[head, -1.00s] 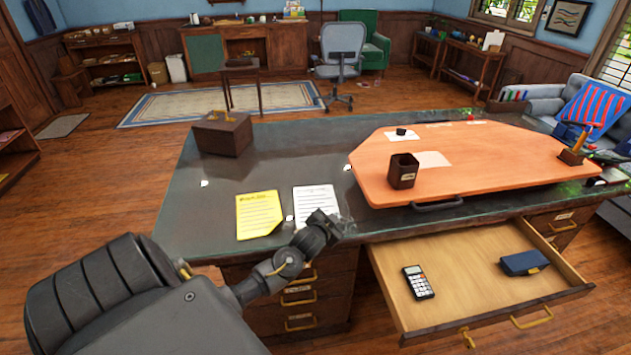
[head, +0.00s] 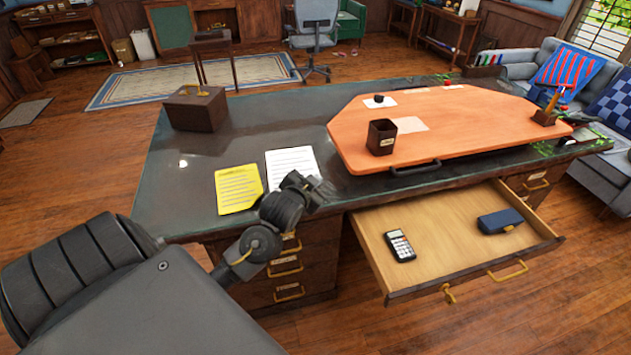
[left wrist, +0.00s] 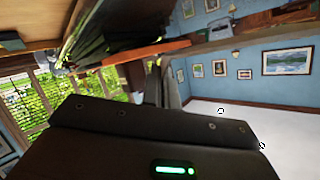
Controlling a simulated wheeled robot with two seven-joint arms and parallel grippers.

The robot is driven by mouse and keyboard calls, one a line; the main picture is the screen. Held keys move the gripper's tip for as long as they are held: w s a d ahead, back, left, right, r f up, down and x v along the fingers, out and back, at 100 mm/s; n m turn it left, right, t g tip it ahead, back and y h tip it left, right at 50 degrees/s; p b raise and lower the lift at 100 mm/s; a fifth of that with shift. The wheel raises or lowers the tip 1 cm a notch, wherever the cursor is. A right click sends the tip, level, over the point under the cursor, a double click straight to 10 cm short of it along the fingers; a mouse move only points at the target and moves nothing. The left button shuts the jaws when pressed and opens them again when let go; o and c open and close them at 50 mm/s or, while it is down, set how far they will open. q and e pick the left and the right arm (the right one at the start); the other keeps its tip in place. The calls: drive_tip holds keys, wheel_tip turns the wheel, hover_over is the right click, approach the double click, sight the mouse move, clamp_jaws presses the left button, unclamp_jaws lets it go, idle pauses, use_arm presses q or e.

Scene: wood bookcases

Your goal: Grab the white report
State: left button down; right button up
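The white report (head: 290,162) is a sheet with printed lines, lying flat on the dark desk top (head: 165,205) near its front edge. A yellow sheet (head: 238,189) lies just left of it. My left gripper (head: 312,188) is at the report's lower right corner in the head view and covers a little of that corner. I cannot tell whether it touches the paper, and its fingers are too small and dark to read. The left wrist view shows my dark gripper body, tilted, and no paper. My right gripper is not in view.
An orange board (head: 470,130) with a dark cup (head: 381,137) stands on the desk's right. An open drawer (head: 440,250) holds a calculator (head: 400,246) and a blue case (head: 500,221). A brown box (head: 196,109) stands at the back left. The desk left of the yellow sheet is clear.

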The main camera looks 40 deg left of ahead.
use_arm(q)
drive_tip(key=s+d+r, duration=0.2)
drive_tip(key=s+d, duration=0.1)
drive_tip(key=s, duration=0.1)
drive_tip(key=shift+s+d+r+p, duration=0.3)
drive_tip(key=shift+s+r+p, duration=0.05)
drive_tip(key=shift+s+p, duration=0.05)
